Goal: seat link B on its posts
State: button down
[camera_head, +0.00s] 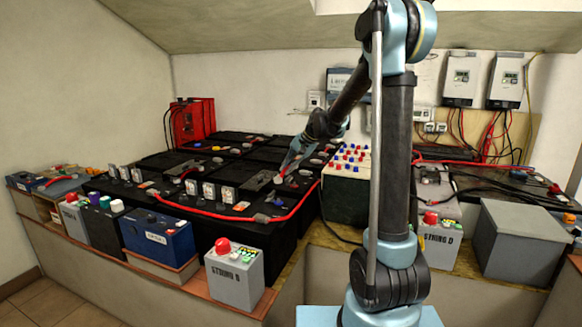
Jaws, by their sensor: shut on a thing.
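My gripper (283,174) is low over the dark battery bank (240,227), near its middle right. It points down and to the left and is shut on a small piece, taken to be link B. The piece is mostly hidden by the fingers and too small to make out. I cannot tell whether it touches any posts. Small terminals and posts show on the battery tops around the gripper, but no letter marking link B can be read.
A red cable (243,218) runs along the bank's front and right edge. A crate with red and blue caps (347,190) stands right of the gripper. A grey box (515,238) is farther right.

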notch_tip(320, 180, down, 6)
jog(key=shift+f, duration=0.25)
dwell(0.5)
jog(key=shift+s+f, duration=0.1)
jog(key=shift+f, duration=1)
dwell(3.2)
jog(key=c, duration=1.5)
grip_release()
jog(key=shift+c, duration=0.2)
jog(key=o, duration=0.4)
jog(key=shift+r, duration=0.1)
jog(key=shift+r, duration=3.95)
